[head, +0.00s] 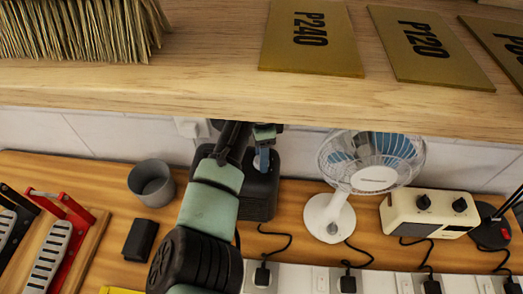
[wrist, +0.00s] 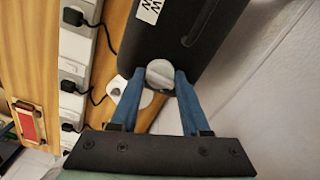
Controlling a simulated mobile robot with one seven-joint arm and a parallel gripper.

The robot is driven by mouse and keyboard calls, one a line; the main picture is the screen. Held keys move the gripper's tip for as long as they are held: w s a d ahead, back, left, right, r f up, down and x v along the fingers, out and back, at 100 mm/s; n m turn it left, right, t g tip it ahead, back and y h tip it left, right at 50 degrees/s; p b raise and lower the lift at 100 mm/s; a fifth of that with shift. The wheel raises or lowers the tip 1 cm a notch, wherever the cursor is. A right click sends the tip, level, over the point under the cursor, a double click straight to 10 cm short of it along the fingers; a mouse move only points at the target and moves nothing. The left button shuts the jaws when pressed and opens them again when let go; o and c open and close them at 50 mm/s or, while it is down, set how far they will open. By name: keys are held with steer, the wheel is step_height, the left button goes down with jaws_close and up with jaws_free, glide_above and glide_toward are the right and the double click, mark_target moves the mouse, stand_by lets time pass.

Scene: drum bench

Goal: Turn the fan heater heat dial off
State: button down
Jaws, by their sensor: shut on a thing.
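The fan heater is a dark box (head: 262,195) standing at the back of the bench, partly hidden by my arm in the head view. In the wrist view its dark body (wrist: 190,35) has a white label. A round light grey dial (wrist: 160,72) shows at the near end of the body, between my blue fingertips. My gripper (wrist: 160,82) is shut on this dial, one finger on each side. In the head view my gripper (head: 262,158) is at the top of the heater, and the dial is hidden there. I cannot read the dial's setting.
A wooden shelf (head: 200,85) overhangs the heater. A white fan (head: 330,215) and a cream box with two knobs (head: 425,213) stand to its right. A grey cup (head: 151,184) and a small black block (head: 140,240) are to the left. A power strip (head: 320,280) runs along the front.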

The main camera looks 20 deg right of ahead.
stand_by(0.4)
steer(key=shift+c, duration=1.8)
jaws_free()
steer(key=shift+r+b, duration=1.1)
steer(key=shift+r, duration=2.7)
